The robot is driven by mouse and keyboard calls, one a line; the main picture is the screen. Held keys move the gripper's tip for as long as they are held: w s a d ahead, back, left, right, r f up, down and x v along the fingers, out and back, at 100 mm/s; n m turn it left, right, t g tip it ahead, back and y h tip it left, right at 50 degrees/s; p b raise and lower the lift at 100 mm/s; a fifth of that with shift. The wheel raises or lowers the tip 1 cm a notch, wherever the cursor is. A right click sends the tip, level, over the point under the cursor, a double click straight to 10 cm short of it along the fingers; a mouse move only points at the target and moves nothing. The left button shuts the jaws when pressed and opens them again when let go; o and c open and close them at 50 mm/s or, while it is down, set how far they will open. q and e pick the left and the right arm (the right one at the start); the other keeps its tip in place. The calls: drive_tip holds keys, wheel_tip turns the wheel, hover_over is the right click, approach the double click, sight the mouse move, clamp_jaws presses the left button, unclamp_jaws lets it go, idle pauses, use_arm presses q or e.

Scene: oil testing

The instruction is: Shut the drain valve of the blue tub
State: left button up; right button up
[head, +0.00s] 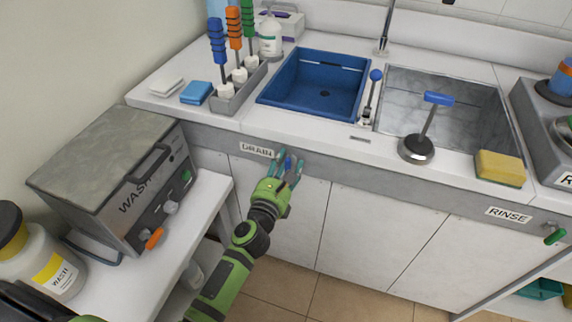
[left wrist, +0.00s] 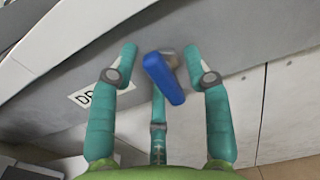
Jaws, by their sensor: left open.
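The blue tub (head: 313,84) is set into the white counter and looks empty, with a dark drain spot in its floor. Below it, on the grey front strip, is a DRAIN label (head: 257,151). Just right of the label is the drain valve's blue handle (head: 288,163), which shows large and slanted in the left wrist view (left wrist: 163,78). My left gripper (head: 289,166) is open, its teal fingers on either side of the blue handle. In the left wrist view a gap shows between the side fingers and the handle. My right gripper is not in view.
A grey WASH machine (head: 115,180) stands on a low white shelf at left, near my left arm. A steel basin (head: 440,100) lies right of the tub, with a blue-handled tool (head: 418,147) in front. A green RINSE handle (head: 555,236) sticks out far right.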

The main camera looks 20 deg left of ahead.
use_arm(q)
clamp_jaws()
drive_tip(key=shift+m, duration=0.4)
drive_tip(key=m, duration=0.1)
drive_tip(key=m+p, duration=0.1)
drive_tip(key=m, duration=0.1)
drive_tip(key=shift+r+m, duration=0.2)
drive_tip(key=shift+m, duration=0.1)
drive_tip(key=m+p, duration=0.1)
drive_tip(key=m, duration=0.3)
drive_tip(key=shift+d+m, duration=0.15)
drive_tip(key=shift+m, duration=0.15)
drive_tip(key=m+p, duration=0.1)
drive_tip(key=m, duration=0.3)
drive_tip(key=shift+d+p, duration=0.1)
drive_tip(key=shift+p, duration=0.25)
drive_tip(key=shift+d+m+p, duration=0.15)
drive_tip(key=shift+m+p, duration=0.5)
drive_tip(key=shift+m, duration=1.75)
